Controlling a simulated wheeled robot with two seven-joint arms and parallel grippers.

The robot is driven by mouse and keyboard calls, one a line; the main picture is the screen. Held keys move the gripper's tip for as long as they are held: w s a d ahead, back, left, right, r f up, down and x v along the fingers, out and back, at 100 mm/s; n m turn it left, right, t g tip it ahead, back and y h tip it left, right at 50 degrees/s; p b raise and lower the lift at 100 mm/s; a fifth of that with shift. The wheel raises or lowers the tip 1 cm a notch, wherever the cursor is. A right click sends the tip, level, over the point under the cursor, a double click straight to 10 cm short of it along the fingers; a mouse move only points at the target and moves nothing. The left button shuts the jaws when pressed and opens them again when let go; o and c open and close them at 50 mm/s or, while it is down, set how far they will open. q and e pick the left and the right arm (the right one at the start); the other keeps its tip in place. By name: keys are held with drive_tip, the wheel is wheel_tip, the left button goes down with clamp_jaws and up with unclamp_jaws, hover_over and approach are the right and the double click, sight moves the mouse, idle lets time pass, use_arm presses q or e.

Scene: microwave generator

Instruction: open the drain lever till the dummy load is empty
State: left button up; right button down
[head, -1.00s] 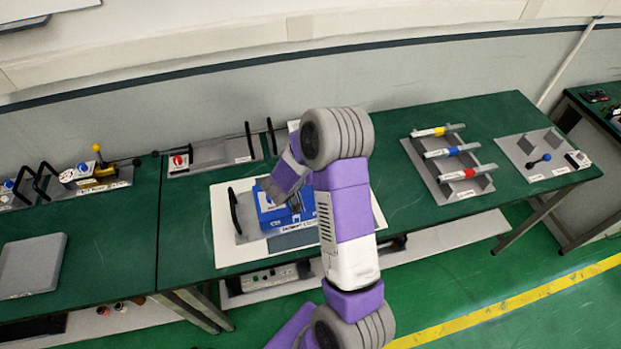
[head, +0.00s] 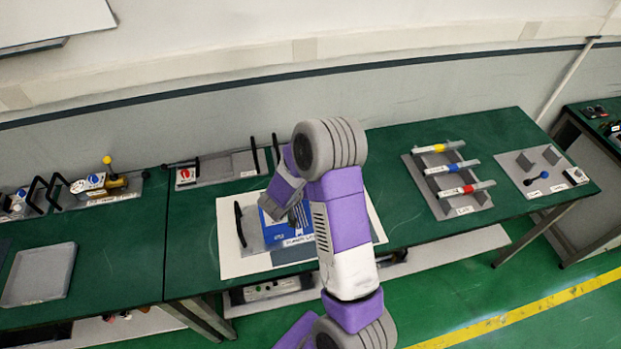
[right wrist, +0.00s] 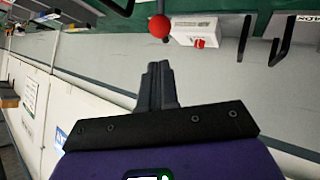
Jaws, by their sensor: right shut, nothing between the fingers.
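A blue unit (head: 273,232) stands on the white mat at the middle of the bench; its front label is too small to read surely. My right gripper (right wrist: 158,70) is shut and empty in the right wrist view. In the head view its hand is above the blue unit, and the forearm hides the unit's right part. A red ball knob (right wrist: 160,26) on a dark rod shows just beyond the fingertips in the right wrist view, apart from them. I cannot tell whether it is the drain lever. My left gripper is out of view.
A white box with a red button (right wrist: 194,32) and dark handles (right wrist: 282,40) show in the right wrist view. A rack with yellow, blue and red handles (head: 449,180) stands right. A yellow-knobbed fixture (head: 107,185) and grey tray (head: 38,275) are left.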

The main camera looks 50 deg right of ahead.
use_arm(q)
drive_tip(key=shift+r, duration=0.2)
use_arm(e)
drive_tip(key=a+r, duration=0.7)
drive_tip(key=shift+s+r, duration=0.3)
drive_tip(key=shift+r, duration=0.1)
drive_tip(key=shift+a+f, duration=0.1)
drive_tip(key=shift+a, duration=0.05)
drive_tip(key=a+f+n+t+y, duration=0.4)
drive_tip(key=a+f+y, duration=0.5)
drive_tip(key=a+f, duration=0.8)
drive_tip(key=s+a+f+n+g+y, duration=0.1)
drive_tip(key=s+a+f+g+y, duration=0.25)
drive_tip(key=s+a, duration=0.3)
drive_tip(key=s+a+f+n+g+y, duration=0.2)
drive_tip(key=s+a+f+g, duration=0.25)
drive_tip(key=s, duration=0.35)
use_arm(q)
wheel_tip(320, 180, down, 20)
drive_tip(key=b, duration=2)
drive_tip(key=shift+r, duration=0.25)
use_arm(e)
wheel_tip(320, 180, down, 19)
drive_tip(key=w+t, duration=0.1)
drive_tip(key=shift+f+t, duration=0.2)
drive_tip(key=shift+t, duration=0.1)
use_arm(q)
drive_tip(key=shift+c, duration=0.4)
